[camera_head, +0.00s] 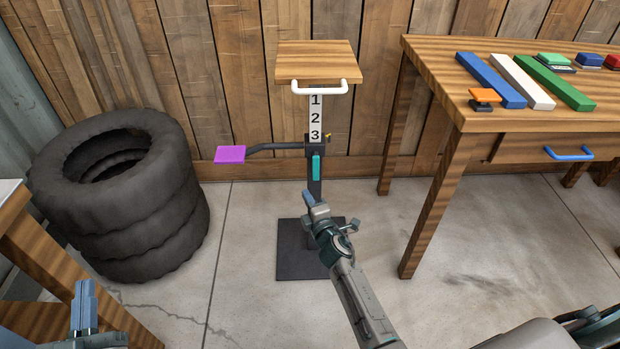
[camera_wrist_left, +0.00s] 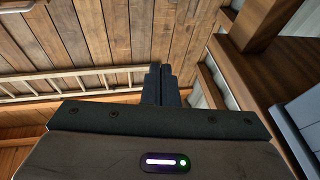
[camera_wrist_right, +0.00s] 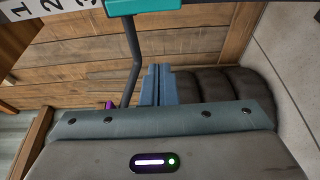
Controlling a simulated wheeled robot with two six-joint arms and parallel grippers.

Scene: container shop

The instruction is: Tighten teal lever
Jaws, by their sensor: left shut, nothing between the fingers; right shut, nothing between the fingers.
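The teal lever (camera_head: 316,168) hangs upright on the front of the black post of a small stand, just below the number 3. It also shows at the top of the right wrist view (camera_wrist_right: 142,5). My right gripper (camera_head: 309,198) is shut and empty, a little below the lever in the head view; I cannot tell whether it touches the post. Its fingers also show in the right wrist view (camera_wrist_right: 158,84), below the lever. My left gripper (camera_head: 84,292) is shut and empty at the lower left, far from the stand. Its fingers point at the wooden wall in the left wrist view (camera_wrist_left: 160,84).
The stand has a wooden top (camera_head: 316,58), a white handle (camera_head: 320,90), and a side arm with a purple pad (camera_head: 230,154). Stacked tires (camera_head: 125,200) stand at left. A wooden table (camera_head: 450,110) with coloured bars stands at right. Floor between is clear.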

